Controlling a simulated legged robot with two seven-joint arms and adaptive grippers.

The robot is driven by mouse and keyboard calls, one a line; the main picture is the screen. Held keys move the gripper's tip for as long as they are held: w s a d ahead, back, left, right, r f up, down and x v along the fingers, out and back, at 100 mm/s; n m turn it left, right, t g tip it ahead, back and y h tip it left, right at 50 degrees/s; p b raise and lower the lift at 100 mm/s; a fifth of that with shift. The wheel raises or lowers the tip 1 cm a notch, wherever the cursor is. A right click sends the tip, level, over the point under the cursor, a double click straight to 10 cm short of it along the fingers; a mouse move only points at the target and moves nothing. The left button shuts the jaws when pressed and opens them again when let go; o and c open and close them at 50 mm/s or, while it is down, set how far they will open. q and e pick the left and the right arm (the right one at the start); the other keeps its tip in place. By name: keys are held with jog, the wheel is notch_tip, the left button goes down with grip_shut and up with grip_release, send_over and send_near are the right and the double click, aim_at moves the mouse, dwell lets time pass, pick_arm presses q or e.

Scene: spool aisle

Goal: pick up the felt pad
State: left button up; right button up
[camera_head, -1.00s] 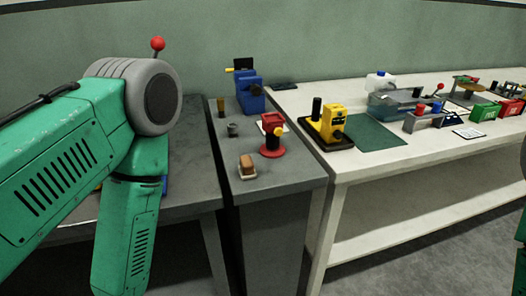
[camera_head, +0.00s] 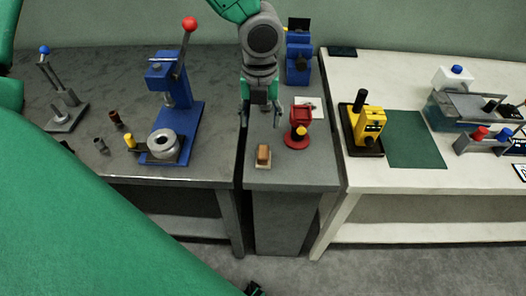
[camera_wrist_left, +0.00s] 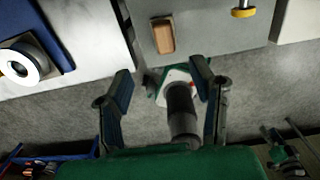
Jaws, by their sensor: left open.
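A small brown block with a lighter top, which looks like the felt pad (camera_head: 263,153), lies on a thin tan base near the front edge of the narrow grey table (camera_head: 290,174). It also shows at the top of the left wrist view (camera_wrist_left: 162,36). My left gripper (camera_head: 261,116) points down over the narrow table, behind the pad in the head view. Its fingers are apart and empty; in the left wrist view (camera_wrist_left: 161,70) the pad lies beyond the fingertips, apart from them. My right gripper is not in view.
A red round-based device (camera_head: 297,136) stands close right of the pad. A blue press with a red-knobbed lever (camera_head: 178,120) stands on the dark table at left. A blue machine (camera_head: 299,58) stands behind. A yellow device (camera_head: 367,128) and green mat (camera_head: 414,138) are at right.

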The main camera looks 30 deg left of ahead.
aim_at(263, 150)
pick_arm(q)
jog(key=f, duration=0.6)
jog(key=shift+d+f+b, duration=0.3)
jog(key=shift+b, duration=0.1)
jog(key=shift+a+f, duration=0.15)
jog(key=shift+f, duration=0.4)
notch_tip(263, 150, down, 4)
jog(key=shift+w+f, duration=0.1)
jog(key=shift+f, duration=0.15)
jog(key=shift+d+f+b, duration=0.25)
jog(key=shift+f+b, duration=0.05)
grip_shut()
